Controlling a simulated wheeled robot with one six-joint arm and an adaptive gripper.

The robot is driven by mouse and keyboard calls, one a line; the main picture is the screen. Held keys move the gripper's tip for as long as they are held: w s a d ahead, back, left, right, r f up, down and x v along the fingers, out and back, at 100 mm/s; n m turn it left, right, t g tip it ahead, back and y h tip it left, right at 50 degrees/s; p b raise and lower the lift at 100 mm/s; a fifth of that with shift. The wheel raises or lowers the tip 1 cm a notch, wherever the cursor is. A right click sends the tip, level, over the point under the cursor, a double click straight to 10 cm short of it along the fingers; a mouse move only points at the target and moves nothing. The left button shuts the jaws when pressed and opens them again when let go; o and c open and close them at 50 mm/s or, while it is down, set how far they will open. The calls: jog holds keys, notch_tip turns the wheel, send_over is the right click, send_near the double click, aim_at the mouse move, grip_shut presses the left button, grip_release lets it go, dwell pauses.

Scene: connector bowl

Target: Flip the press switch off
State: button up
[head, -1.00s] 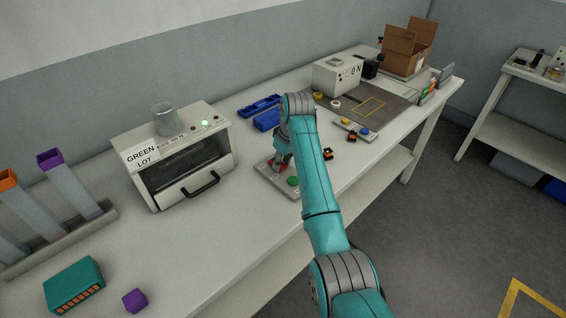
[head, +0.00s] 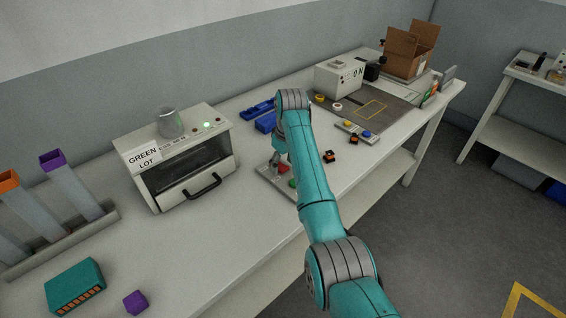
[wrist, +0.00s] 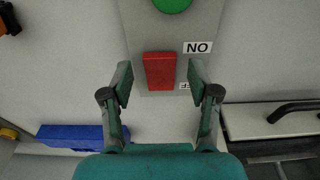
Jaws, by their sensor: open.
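A grey switch panel (head: 263,171) lies on the bench in front of my gripper's arm. In the wrist view the panel (wrist: 208,20) carries a round green button (wrist: 172,4) and a red rectangular switch (wrist: 159,71). A label reading ON, upside down, sits beside the red switch, and a second label is partly hidden by a finger. My gripper (wrist: 160,84) is open, with one finger on each side of the red switch in that view. I cannot tell whether it touches the switch. In the head view my gripper (head: 277,160) is over the panel, partly hidden by my arm.
A white oven (head: 185,165) marked GREEN LOT stands left, with a glass on top. Blue trays (head: 265,121) lie behind the panel. A white box (head: 338,77) marked ON and a panel with yellow and blue buttons (head: 356,131) stand right. Bare bench lies in front of the oven.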

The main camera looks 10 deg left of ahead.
aim_at(285, 169)
jog(key=shift+s+d+r, duration=0.1)
jog(key=shift+d+r, duration=0.05)
jog(key=shift+r, duration=1.1)
jog(key=shift+s+d+r, duration=0.1)
jog(key=shift+r, duration=1.1)
jog(key=shift+s+d+r, duration=0.1)
jog(key=shift+d+r, duration=0.05)
jog(key=shift+r, duration=1.1)
